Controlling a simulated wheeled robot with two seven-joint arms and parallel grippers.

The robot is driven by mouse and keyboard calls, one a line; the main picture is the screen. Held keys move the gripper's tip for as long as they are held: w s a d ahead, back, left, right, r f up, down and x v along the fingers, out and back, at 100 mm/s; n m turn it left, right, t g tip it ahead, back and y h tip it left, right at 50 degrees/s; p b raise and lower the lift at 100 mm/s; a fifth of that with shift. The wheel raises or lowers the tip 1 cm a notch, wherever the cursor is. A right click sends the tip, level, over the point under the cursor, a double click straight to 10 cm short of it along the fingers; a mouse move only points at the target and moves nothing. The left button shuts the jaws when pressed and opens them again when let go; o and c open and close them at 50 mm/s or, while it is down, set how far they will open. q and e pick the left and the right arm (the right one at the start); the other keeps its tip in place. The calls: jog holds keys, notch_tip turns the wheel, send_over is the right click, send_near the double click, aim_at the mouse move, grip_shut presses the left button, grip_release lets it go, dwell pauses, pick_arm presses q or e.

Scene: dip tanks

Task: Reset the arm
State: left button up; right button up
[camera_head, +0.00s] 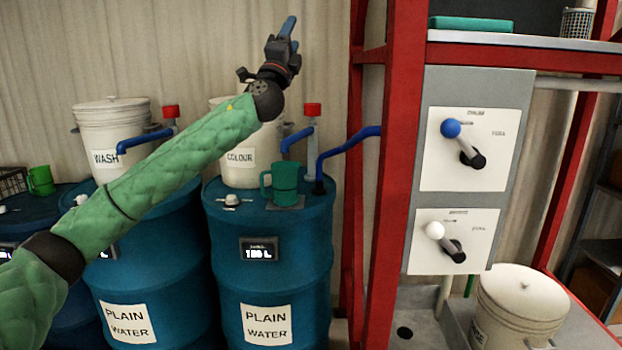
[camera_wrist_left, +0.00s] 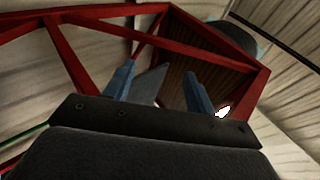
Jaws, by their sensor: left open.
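My left arm, in a green quilted sleeve, reaches up from the lower left in the head view. Its left gripper (camera_head: 287,30) points upward in front of the corrugated wall, above the colour bucket and clear of everything around it. In the left wrist view the two blue fingers (camera_wrist_left: 158,82) stand apart with nothing held between them; beyond them are red beams and the roof. My right gripper is in neither view.
Blue plain water drums (camera_head: 270,285) stand below, with a green mug (camera_head: 284,182), a wash bucket (camera_head: 112,130) and a colour bucket (camera_head: 238,167). A red frame (camera_head: 397,150) holds a panel with a blue-knobbed lever (camera_head: 451,128) and a white-knobbed lever (camera_head: 435,230). A white bucket (camera_head: 515,310) stands lower right.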

pick_arm(q)
jog(key=s+a+f+n+g+y, duration=0.2)
jog(key=s+f+n+g+y, duration=0.3)
jog(key=f, duration=1)
jog(key=s+a+f+n+g+y, duration=0.1)
jog(key=s+a+f+n+g, duration=0.15)
jog(key=s+f+n, duration=0.85)
jog(key=s+a+f+n+g+y, duration=0.1)
jog(key=s+f+n+g+y, duration=0.3)
jog(key=f, duration=1.4)
jog(key=s+a+f+n+g+h+p, duration=0.1)
jog(key=s+a+f+g, duration=0.15)
jog(key=s+f, duration=1.05)
jog(key=s+a+f+n+g+h+p, duration=0.15)
jog(key=s+f+g, duration=0.25)
jog(key=s+f, duration=0.85)
jog(key=s+f+g, duration=0.4)
jog(key=s+f, duration=1)
jog(key=f, duration=0.1)
jog(key=shift+s+d+f+g+y+b, duration=0.15)
jog(key=shift+s+f+g+y+b, duration=0.1)
jog(key=shift+f+g+y+b, duration=0.1)
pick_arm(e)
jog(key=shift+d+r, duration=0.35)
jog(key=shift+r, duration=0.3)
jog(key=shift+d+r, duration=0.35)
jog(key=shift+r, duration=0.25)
